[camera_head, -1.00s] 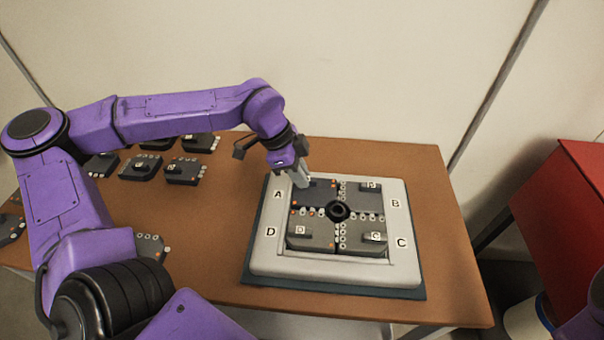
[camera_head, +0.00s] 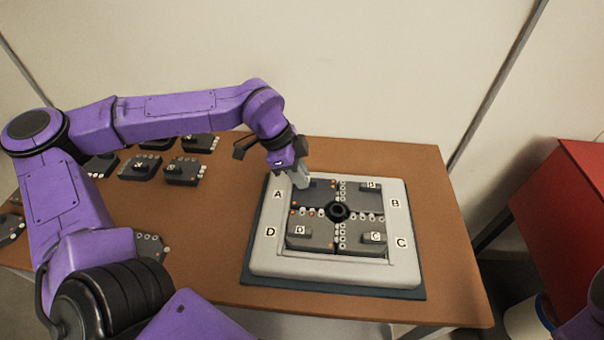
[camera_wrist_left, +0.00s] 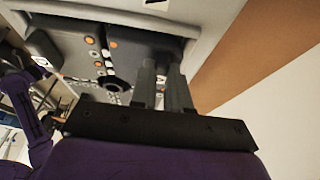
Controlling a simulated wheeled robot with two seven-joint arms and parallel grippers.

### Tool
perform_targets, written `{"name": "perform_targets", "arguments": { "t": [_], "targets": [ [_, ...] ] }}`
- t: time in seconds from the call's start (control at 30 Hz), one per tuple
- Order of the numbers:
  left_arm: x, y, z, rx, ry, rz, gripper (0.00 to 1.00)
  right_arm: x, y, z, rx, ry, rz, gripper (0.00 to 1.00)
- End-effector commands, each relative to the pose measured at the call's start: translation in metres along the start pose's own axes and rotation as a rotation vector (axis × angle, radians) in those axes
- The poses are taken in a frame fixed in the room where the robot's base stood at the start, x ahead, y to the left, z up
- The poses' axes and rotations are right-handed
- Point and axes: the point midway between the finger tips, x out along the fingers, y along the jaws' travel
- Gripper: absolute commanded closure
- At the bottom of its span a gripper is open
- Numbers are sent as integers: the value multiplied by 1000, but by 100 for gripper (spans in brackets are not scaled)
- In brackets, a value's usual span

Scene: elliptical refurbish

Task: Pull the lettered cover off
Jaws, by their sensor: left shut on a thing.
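The lettered cover (camera_head: 263,238) is a pale grey square frame with A, B, C and D on its sides. It sits flat on a dark base (camera_head: 360,290), around dark modules and a black central knob (camera_head: 337,211). My left gripper (camera_head: 301,182) is at its inner upper-left corner, near the A. The left wrist view shows the two fingers (camera_wrist_left: 162,78) slightly apart, beside the cover's inner edge (camera_wrist_left: 200,28). My right gripper is not in view.
Several loose dark modules (camera_head: 183,171) lie on the left of the brown table (camera_head: 220,230), under and behind my left arm. A red cabinet (camera_head: 570,215) stands at the right. The table right of the cover is clear, and a pale wall is behind.

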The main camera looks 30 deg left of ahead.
Motion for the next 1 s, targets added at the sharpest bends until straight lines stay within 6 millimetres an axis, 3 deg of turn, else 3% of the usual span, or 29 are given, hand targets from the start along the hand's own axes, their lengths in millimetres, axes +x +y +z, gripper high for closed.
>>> {"name": "perform_targets", "arguments": {
  "t": [0.33,1.0],
  "targets": [
    [-4,0,-2,0,0,1,100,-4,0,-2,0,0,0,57],
    [-64,0,-27,1,0,0,100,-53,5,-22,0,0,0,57]
  ]
}}
